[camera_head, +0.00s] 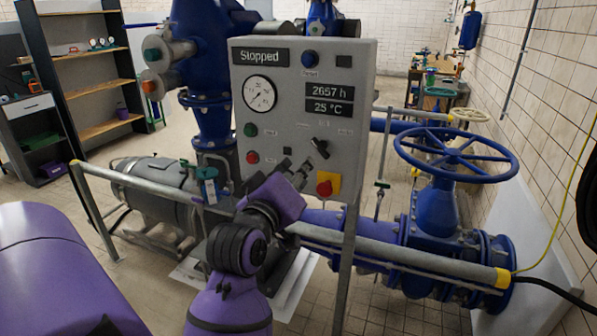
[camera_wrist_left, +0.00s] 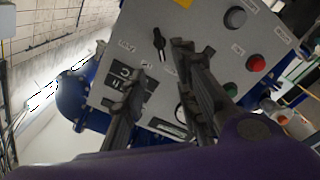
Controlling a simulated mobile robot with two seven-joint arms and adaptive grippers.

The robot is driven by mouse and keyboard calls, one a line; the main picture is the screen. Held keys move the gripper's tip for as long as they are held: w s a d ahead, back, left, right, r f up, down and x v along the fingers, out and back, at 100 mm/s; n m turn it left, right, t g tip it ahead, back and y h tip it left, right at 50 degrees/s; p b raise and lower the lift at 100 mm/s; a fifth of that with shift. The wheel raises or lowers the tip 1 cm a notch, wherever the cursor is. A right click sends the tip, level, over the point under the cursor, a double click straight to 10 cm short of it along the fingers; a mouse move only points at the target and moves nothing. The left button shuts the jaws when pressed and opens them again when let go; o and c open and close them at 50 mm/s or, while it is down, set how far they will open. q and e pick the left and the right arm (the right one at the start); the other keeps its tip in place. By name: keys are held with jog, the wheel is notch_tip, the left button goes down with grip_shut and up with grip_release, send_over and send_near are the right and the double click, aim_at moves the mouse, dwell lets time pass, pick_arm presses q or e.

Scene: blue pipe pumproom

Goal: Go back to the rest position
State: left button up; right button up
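My left gripper (camera_head: 297,172) is in front of the lower middle of a grey control panel (camera_head: 353,80), left of a black rotary switch (camera_head: 319,148). In the left wrist view, the gripper (camera_wrist_left: 158,68) is open, with nothing between its fingers. The rotary switch (camera_wrist_left: 160,42) shows beyond the fingertips, and I see no contact with the panel (camera_wrist_left: 205,45). The panel reads "Stopped" (camera_head: 261,57), "2657 h" and "25 °C". My right gripper is not in view.
A red stop button (camera_head: 325,188) sits on yellow low on the panel. A grey rail (camera_head: 400,256) crosses in front of blue pipes and a valve handwheel (camera_head: 457,152). A grey motor (camera_head: 155,190) stands at left. Shelves (camera_head: 85,75) stand behind it, with open floor nearby.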

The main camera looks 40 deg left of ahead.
pick_arm(q)
jog(key=shift+r, duration=0.1)
jog(key=d+f+m+g+h, duration=0.1)
jog(key=d+f+m, duration=0.35)
jog(key=f, duration=0.75)
jog(key=d+f+m+g+h, duration=0.15)
jog(key=d+f+m, duration=0.3)
jog(key=f, duration=0.75)
jog(key=s+d+f+m+g+h, duration=0.1)
jog(key=s+d+f+g, duration=0.2)
jog(key=s+f, duration=0.9)
jog(key=s+d+f+m+g+h, duration=0.1)
jog(key=s+d+f+g, duration=0.2)
jog(key=s+f, duration=1)
jog(key=shift+s+d+f+m, duration=0.25)
jog(key=shift+d+f+m, duration=0.15)
jog(key=shift+d, duration=0.2)
jog(key=shift+r, duration=0.1)
